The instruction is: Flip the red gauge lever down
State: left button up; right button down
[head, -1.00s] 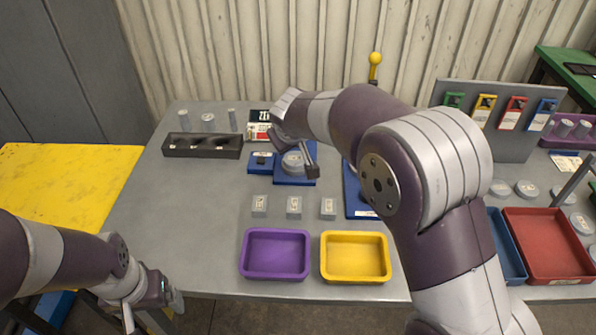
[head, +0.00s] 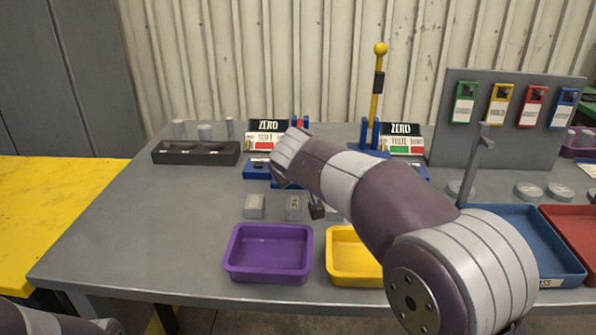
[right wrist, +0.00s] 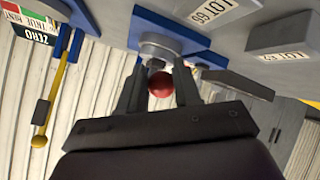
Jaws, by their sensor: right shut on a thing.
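In the right wrist view my right gripper (right wrist: 160,92) is shut around a red ball knob (right wrist: 160,85), the end of the red lever. The knob is close to a grey round piece (right wrist: 158,45) on a blue base (right wrist: 160,25). In the head view a bit of the red lever (head: 299,124) shows in its blue bracket beside the left ZERO sign (head: 267,126). My right wrist hides most of the lever and the gripper there, so its exact tilt is hard to tell. My left gripper is out of view.
A yellow lever (head: 376,85) stands upright beside the other ZERO sign (head: 401,130). A purple tray (head: 233,262) and a yellow tray (head: 334,265) lie at the front. A black rack (head: 165,153) is at left.

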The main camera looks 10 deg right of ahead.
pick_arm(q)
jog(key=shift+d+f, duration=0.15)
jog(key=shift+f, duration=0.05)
pick_arm(e)
jog(key=shift+s+f+g, duration=0.15)
jog(key=shift+f+g, duration=0.15)
jog(key=shift+f, duration=1.05)
jog(key=shift+w+a, duration=0.25)
jog(key=shift+a, duration=0.15)
jog(key=c, duration=1.6)
grip_release()
jog(key=shift+w+a, duration=0.2)
jog(key=shift+a, duration=0.1)
jog(key=o, duration=0.5)
jog(key=shift+r, duration=0.2)
jog(key=o, duration=0.3)
jog(key=shift+s+d+r, duration=0.1)
jog(key=shift+s+d, duration=0.05)
jog(key=shift+d, duration=0.1)
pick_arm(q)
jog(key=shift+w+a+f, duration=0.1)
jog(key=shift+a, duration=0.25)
pick_arm(e)
jog(key=shift+d+r, duration=0.1)
jog(key=shift+r, duration=0.1)
